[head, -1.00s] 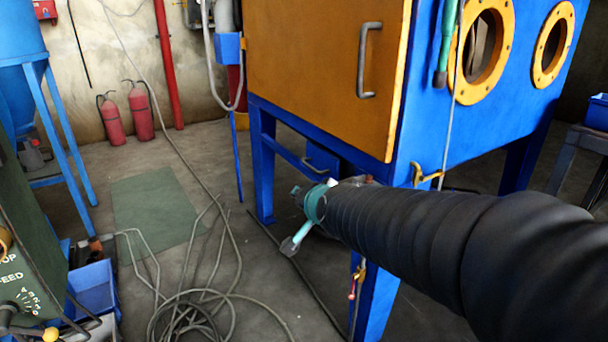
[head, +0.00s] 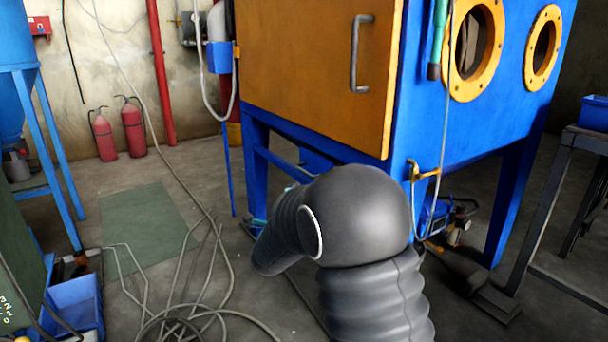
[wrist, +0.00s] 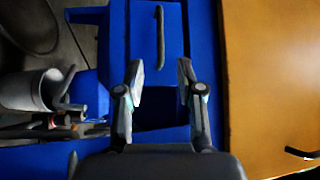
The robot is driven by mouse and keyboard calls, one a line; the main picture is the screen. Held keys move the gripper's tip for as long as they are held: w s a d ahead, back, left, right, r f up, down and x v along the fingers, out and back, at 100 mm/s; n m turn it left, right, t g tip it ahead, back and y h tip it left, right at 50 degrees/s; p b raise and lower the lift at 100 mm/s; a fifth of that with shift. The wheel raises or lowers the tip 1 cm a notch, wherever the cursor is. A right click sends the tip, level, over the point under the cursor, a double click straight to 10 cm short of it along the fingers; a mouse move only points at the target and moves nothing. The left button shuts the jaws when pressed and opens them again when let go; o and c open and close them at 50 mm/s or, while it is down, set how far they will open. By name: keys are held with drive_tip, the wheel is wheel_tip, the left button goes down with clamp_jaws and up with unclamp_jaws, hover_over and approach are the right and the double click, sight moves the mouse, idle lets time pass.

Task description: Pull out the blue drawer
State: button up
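The blue drawer (wrist: 145,30) shows at the top middle of the wrist view, its front carrying a dark bar handle (wrist: 160,38). My gripper (wrist: 161,76) is open, its two fingers apart with nothing between them. In the wrist picture the handle lies above the fingertips, roughly in line with the gap, and appears apart from them. In the head view, part of a blue surface under the cabinet, probably the drawer (head: 316,160), shows behind my arm. The arm hides most of my gripper there.
The blue cabinet (head: 440,130) with an orange door (head: 310,75) stands above the drawer on blue legs. Loose hoses (head: 190,310) and a blue bin (head: 75,300) lie at lower left. A dark stand (head: 545,230) is at right. A green floor patch (head: 145,225) is clear.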

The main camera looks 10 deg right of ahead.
drive_tip(key=x, duration=1.2)
drive_tip(key=shift+w+d, duration=0.15)
drive_tip(key=shift+w, duration=0.05)
clamp_jaws()
